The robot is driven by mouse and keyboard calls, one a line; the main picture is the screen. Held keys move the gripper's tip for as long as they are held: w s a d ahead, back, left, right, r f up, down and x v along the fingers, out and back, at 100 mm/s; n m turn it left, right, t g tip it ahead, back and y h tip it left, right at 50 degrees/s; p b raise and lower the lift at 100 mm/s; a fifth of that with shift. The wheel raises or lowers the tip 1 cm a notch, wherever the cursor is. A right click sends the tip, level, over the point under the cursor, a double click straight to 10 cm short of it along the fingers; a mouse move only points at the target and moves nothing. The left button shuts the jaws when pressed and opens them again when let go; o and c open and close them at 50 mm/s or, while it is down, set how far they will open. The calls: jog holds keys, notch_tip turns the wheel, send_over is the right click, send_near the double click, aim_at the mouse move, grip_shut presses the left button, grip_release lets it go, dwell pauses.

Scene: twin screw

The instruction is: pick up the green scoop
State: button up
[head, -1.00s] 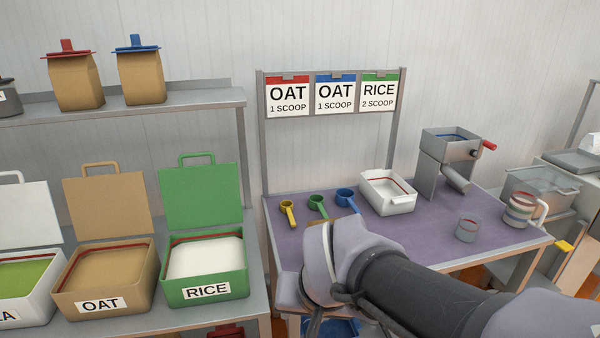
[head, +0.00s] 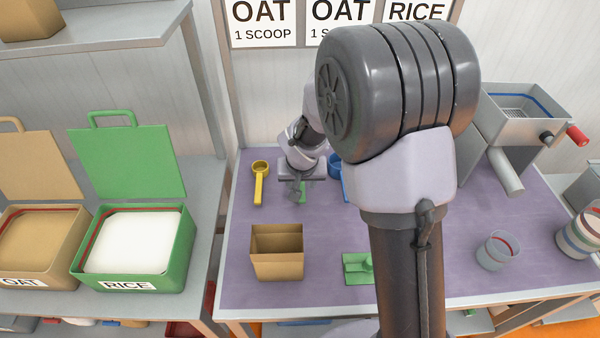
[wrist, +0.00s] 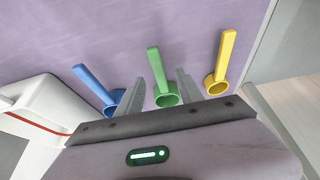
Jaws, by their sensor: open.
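The green scoop (wrist: 157,70) lies on the purple table mat. In the wrist view its handle points away from my gripper and its cup lies close to the gripper body. My gripper (wrist: 160,75) is open, with one finger on each side of the scoop, apart from it in the picture. I cannot tell how high the fingers are above the mat. In the head view my gripper (head: 301,192) is at the table's far side and hides most of the green scoop (head: 303,187).
The blue scoop (wrist: 95,88) and yellow scoop (wrist: 221,63) lie just outside the fingers. Nearer on the table are an open brown box (head: 277,262), a green lid-like piece (head: 358,268) and a grey cup (head: 497,252).

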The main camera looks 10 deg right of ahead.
aim_at(302, 188)
jog(key=b+x, duration=0.2)
jog(key=x, duration=0.5)
jog(key=shift+d, duration=0.15)
jog(key=shift+r, duration=0.25)
jog(key=shift+c, duration=0.4)
grip_shut()
